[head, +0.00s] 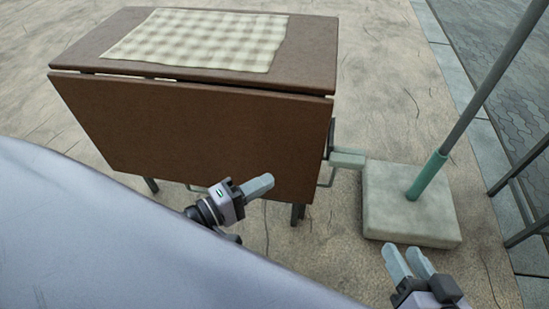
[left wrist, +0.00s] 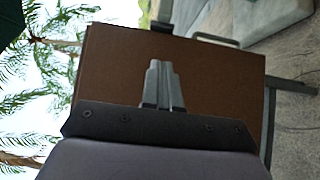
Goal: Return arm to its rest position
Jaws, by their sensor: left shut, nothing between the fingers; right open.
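My left gripper (head: 258,186) is in the middle of the head view, in front of the brown side panel of the table. Its fingers are together with nothing between them. In the left wrist view the closed fingers (left wrist: 160,84) stand before the brown panel (left wrist: 210,85); I cannot tell how far apart they are from it. My right gripper (head: 408,262) is at the lower right of the head view, open and empty, in front of the pale stone base. A large grey surface at the lower left of the head view hides most of the left arm.
The brown folding table (head: 310,55) carries a checked cloth (head: 200,38). A square stone base (head: 385,205) with a green sleeve and grey pole (head: 470,105) stands right of it. A dark metal frame (head: 530,232) is at the right edge.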

